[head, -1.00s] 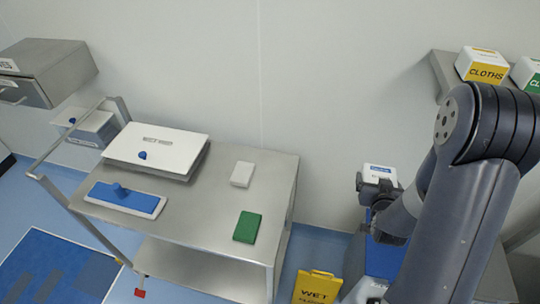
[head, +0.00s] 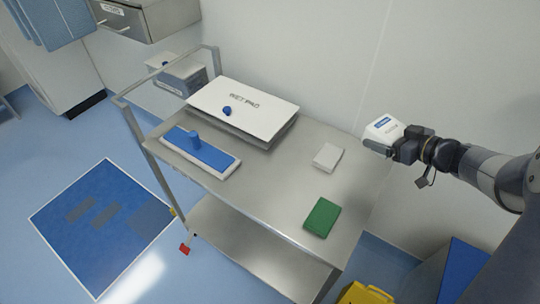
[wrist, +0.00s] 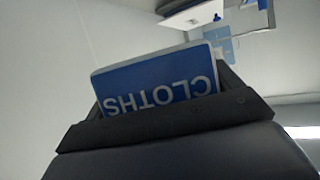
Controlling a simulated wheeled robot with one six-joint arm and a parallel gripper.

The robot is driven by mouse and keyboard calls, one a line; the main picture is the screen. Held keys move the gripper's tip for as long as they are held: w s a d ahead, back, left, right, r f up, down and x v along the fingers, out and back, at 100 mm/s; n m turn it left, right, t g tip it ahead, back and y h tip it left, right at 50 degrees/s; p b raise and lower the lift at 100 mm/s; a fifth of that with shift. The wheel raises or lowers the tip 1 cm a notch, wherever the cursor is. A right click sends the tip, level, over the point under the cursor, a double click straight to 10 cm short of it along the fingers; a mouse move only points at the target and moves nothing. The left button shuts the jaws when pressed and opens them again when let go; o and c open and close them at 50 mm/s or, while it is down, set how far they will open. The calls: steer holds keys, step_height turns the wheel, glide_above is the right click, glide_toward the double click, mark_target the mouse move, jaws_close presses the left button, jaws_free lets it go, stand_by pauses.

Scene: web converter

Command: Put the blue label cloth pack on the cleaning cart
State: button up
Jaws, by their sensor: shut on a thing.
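The blue label cloth pack (head: 383,130) is a white block with a blue label. My gripper (head: 398,146) is shut on it and holds it in the air to the right of the cleaning cart, close to the cart's right end. In the wrist view the pack (wrist: 155,85) shows its blue face with the word CLOTHS upside down, between the dark fingers (wrist: 165,118). The cleaning cart (head: 270,180) is a steel trolley with a top deck, a lower shelf and a push handle at its left.
The cart top carries a white wet pad box (head: 243,105), a blue mop pad (head: 200,152), a white block (head: 328,157) and a green pad (head: 322,217). Bare deck lies between them. A yellow wet floor sign (head: 365,293) stands by the cart's front right.

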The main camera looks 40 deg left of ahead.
mark_target(359, 179)
steer(key=f+n+g, duration=0.1)
steer(key=s+a+f+n+g+b, duration=0.1)
steer(key=f+g+b, duration=0.1)
steer(key=f, duration=0.1)
steer(key=shift+s+a+n+g, duration=0.3)
steer(key=shift+a+n, duration=0.1)
steer(key=shift+n+g+y, duration=0.3)
steer(key=shift+n+g, duration=0.2)
steer(key=shift+g, duration=0.1)
steer(key=f, duration=0.7)
steer(key=f+b, duration=0.1)
steer(key=f, duration=0.2)
steer(key=shift+s+f, duration=0.35)
steer(key=shift+f, duration=0.1)
steer(key=o, duration=1)
steer(key=v, duration=1.2)
